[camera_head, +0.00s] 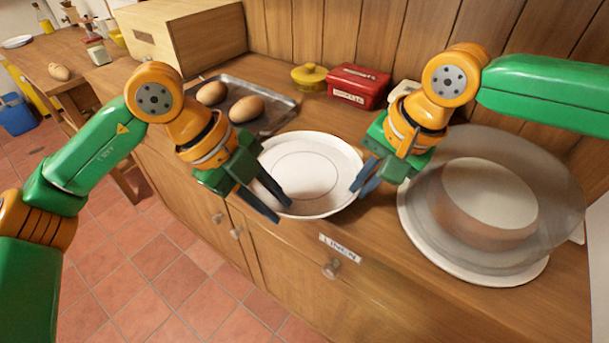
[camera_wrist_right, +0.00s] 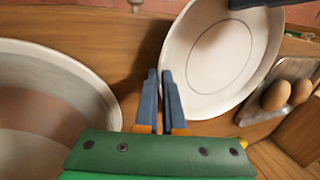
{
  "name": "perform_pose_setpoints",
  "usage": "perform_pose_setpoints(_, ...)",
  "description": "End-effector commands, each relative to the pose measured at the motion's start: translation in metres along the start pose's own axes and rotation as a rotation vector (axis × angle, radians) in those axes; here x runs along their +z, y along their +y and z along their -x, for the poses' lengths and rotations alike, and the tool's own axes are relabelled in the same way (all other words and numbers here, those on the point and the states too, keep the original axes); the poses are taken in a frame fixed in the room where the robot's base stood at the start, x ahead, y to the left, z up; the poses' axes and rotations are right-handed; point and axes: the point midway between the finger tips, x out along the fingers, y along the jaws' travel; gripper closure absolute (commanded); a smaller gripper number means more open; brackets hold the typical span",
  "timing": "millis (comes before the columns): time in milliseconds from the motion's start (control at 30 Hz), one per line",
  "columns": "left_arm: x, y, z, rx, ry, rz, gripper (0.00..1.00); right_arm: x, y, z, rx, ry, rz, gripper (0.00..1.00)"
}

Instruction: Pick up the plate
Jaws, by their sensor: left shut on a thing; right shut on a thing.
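A round white plate (camera_head: 312,174) lies between my two grippers over the wooden counter in the head view. My left gripper (camera_head: 279,205) is shut on the plate's left rim. My right gripper (camera_head: 362,186) is shut on the plate's right rim. In the right wrist view the plate (camera_wrist_right: 222,55) looks tilted, with the right fingers (camera_wrist_right: 166,80) at its edge and part of the left gripper (camera_wrist_right: 255,3) at its far side. I cannot tell how far the plate is off the counter.
A cake under a clear dome (camera_head: 490,205) stands on a white stand close to my right gripper. A metal tray (camera_head: 285,112) with brown rolls, a yellow pot (camera_head: 309,77), a red box (camera_head: 357,87) and a wooden box (camera_head: 180,35) stand behind. The counter's front edge is near.

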Motion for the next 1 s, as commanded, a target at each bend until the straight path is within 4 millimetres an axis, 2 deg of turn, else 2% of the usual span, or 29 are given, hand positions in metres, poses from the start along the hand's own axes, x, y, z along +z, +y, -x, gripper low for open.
perform_pose_setpoints(300, -0.003, -0.002, 0.0, -0.002, 0.009, -0.003, 1.0, 0.004, -0.005, 0.003, -0.012, -0.01, 0.003, 1.0)
perform_pose_setpoints(633, -0.022, -0.018, 0.046, -0.005, 0.008, -0.003, 1.0, 0.003, -0.02, 0.051, -0.012, -0.009, 0.002, 1.0)
perform_pose_setpoints(1000, -0.02, -0.018, 0.044, -0.008, 0.007, -0.003, 1.0, 0.003, -0.018, 0.048, -0.01, -0.01, 0.002, 1.0)
